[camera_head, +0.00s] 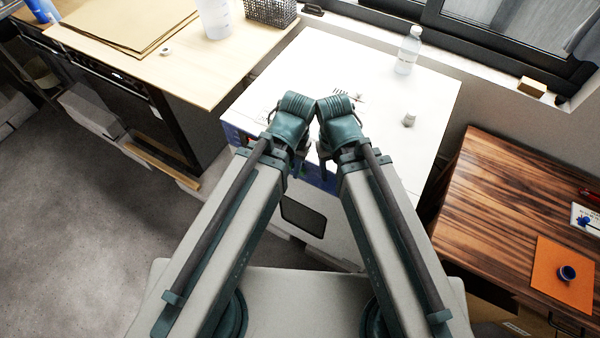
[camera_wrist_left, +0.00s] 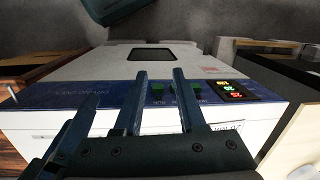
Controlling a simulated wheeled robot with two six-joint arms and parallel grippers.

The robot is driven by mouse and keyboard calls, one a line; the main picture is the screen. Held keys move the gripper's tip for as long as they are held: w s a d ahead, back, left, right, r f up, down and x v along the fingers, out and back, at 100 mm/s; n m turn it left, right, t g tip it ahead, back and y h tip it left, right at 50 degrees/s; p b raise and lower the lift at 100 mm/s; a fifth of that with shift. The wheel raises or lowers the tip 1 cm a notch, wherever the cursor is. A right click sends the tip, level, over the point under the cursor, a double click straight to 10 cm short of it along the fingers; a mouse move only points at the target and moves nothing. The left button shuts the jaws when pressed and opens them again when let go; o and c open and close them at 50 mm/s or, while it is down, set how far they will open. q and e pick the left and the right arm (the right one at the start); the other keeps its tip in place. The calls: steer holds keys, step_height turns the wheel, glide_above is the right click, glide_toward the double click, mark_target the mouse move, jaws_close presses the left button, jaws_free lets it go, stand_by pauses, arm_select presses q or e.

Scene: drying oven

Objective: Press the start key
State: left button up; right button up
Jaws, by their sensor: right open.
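The drying oven (camera_head: 400,110) is a white box with a blue control strip, seen from above in the head view. In the left wrist view the blue panel (camera_wrist_left: 80,96) carries several green keys (camera_wrist_left: 175,88) and a lit display (camera_wrist_left: 233,91) with red and green digits. The key labels are too small to read, so I cannot tell which is the start key. My left gripper (camera_wrist_left: 159,75) is open and empty, its fingers apart in front of the panel near the keys. My right gripper (camera_head: 324,170) is open at the oven's front, partly hidden by its wrist.
A clear bottle (camera_head: 408,52) and a small jar (camera_head: 408,119) stand on the oven top. A pale bench (camera_head: 205,75) with a wire basket (camera_head: 271,11) is at the left. A dark wooden table (camera_head: 485,195) is at the right. Both my arms meet closely at the oven front.

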arm_select(q)
jaws_close()
stand_by(1.4)
